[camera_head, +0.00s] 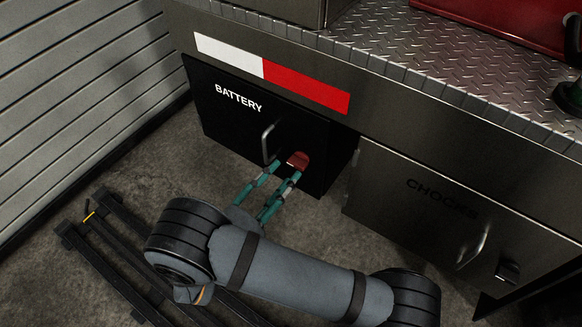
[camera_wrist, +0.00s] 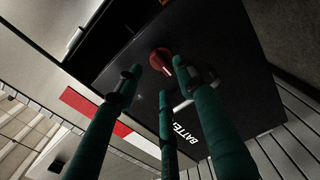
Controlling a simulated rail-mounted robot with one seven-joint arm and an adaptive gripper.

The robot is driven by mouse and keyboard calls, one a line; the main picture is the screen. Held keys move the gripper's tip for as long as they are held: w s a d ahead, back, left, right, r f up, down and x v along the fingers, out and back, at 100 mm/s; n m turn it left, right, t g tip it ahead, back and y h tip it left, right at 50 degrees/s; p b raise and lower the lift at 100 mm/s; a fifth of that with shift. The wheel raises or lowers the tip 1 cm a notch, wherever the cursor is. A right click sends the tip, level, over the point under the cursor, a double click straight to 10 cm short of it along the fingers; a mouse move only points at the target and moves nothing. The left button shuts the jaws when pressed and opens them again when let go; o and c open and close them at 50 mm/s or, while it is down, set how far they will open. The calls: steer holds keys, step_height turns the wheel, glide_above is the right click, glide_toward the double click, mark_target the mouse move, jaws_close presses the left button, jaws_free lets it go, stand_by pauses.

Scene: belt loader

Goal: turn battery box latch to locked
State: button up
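The battery box door (camera_head: 232,122) is a black panel lettered BATTERY, at the upper left in the head view. Its red latch (camera_head: 298,159) sits near the door's lower right, beside a grey bar handle (camera_head: 267,144). In the wrist view the red latch (camera_wrist: 160,60) shows just ahead of my fingertips. My gripper (camera_head: 283,171) has teal fingers, spread apart, with nothing held between them. In the wrist view my gripper (camera_wrist: 156,76) reaches toward the latch. I cannot tell whether a fingertip touches it, or which setting the latch is in.
A CHOCKS door (camera_head: 420,205) with a handle and dark latch is to the right. A red and white strip (camera_head: 270,73) runs above the battery door. A ribbed wall (camera_head: 70,90) stands at left. A dark metal frame (camera_head: 120,255) lies on the floor at lower left.

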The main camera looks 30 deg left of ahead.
mark_target(294, 165)
steer(key=s, duration=0.7)
steer(key=shift+s+a, duration=0.2)
steer(key=shift+s, duration=0.05)
steer(key=w, duration=1.2)
steer(key=shift+d, duration=0.35)
